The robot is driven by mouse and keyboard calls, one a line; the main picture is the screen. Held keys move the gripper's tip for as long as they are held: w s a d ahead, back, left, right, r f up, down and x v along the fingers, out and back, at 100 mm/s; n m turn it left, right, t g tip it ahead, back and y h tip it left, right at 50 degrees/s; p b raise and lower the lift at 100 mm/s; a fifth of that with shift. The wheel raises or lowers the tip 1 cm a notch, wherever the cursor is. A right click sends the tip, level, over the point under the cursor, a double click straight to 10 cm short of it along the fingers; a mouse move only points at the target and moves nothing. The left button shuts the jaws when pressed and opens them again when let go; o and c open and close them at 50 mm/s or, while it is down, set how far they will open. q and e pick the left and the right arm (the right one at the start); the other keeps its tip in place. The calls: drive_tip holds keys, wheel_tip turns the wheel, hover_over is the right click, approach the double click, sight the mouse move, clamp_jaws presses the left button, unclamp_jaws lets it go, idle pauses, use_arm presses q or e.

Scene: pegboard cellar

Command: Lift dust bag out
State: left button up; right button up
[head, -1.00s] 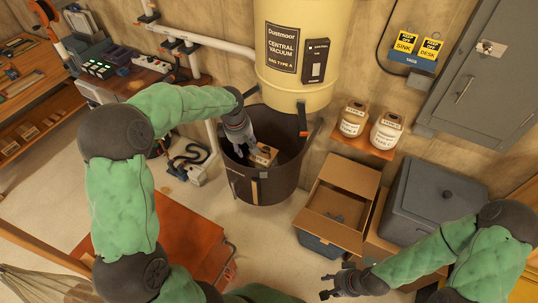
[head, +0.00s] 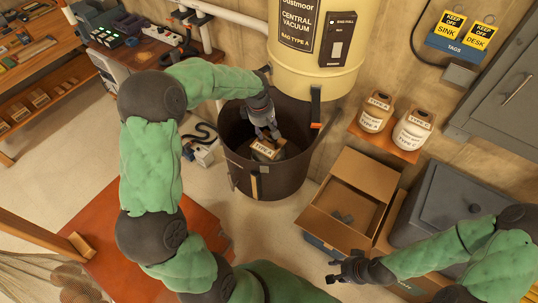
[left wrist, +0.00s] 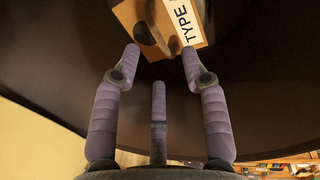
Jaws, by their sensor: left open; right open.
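The dust bag (head: 268,149), with a cardboard collar labelled Type A, sits inside the dark round bin (head: 237,174) below the vacuum. In the left wrist view the bag's collar (left wrist: 188,28) is at the top, with a dark round opening. My left gripper (head: 269,134) reaches down into the bin, just above and behind the collar. In the left wrist view the left gripper (left wrist: 160,60) has its fingers apart with nothing between them, short of the collar. My right gripper (head: 339,272) is open and empty, low in front of the cardboard box.
The cream central vacuum (head: 345,68) stands over the bin. To the right are an open cardboard box (head: 325,224), a shelf with two labelled containers (head: 375,112), and a grey lidded bin (head: 455,200). An orange-brown surface (head: 120,255) is at lower left.

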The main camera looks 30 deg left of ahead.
sight(268, 152)
use_arm(q)
drive_tip(key=shift+w+f, duration=0.2)
drive_tip(key=shift+f, duration=0.4)
drive_tip(key=shift+w+f, duration=0.2)
drive_tip(key=shift+f, duration=0.4)
drive_tip(key=f, duration=0.2)
drive_tip(key=w+f, duration=0.1)
drive_tip(key=f, duration=0.1)
drive_tip(key=shift+f, duration=0.4)
clamp_jaws()
